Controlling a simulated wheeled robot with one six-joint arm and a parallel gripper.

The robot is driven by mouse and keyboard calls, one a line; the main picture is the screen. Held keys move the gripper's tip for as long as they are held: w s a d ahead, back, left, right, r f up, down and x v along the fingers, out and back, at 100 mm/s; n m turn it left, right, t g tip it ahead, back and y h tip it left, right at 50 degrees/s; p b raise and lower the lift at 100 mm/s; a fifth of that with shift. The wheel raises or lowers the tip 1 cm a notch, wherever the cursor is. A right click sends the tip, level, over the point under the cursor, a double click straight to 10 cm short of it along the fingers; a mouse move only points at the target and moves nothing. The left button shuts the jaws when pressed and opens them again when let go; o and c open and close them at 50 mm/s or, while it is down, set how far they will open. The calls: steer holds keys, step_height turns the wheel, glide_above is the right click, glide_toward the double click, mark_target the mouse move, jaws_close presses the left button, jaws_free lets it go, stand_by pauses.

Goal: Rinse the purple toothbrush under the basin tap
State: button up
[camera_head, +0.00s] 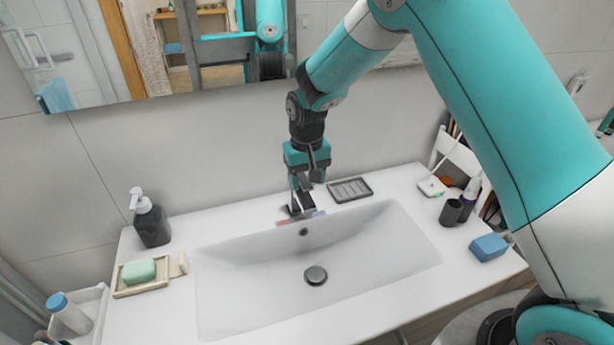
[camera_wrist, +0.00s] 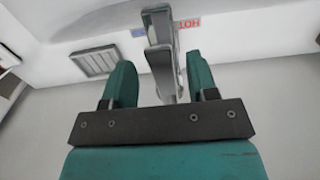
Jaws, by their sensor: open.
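My gripper (camera_head: 302,180) points down at the back of the basin (camera_head: 375,240), right by the grey metal tap (camera_head: 300,210). In the wrist view my gripper (camera_wrist: 161,78) is open, and the tap (camera_wrist: 160,55) shows upright between its two teal fingers. I cannot tell whether a finger touches the tap. No toothbrush shows in the fingers, and I cannot make out a purple toothbrush in either view. My gripper partly hides the tap in the head view. No running water is visible.
A dark slatted dish (camera_head: 350,190) lies right of the tap. A soap pump (camera_head: 150,220) and a green soap (camera_head: 139,271) in a dish stand left. A mirror (camera_head: 215,50) hangs behind.

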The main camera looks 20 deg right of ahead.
steer(key=shift+f, duration=0.6)
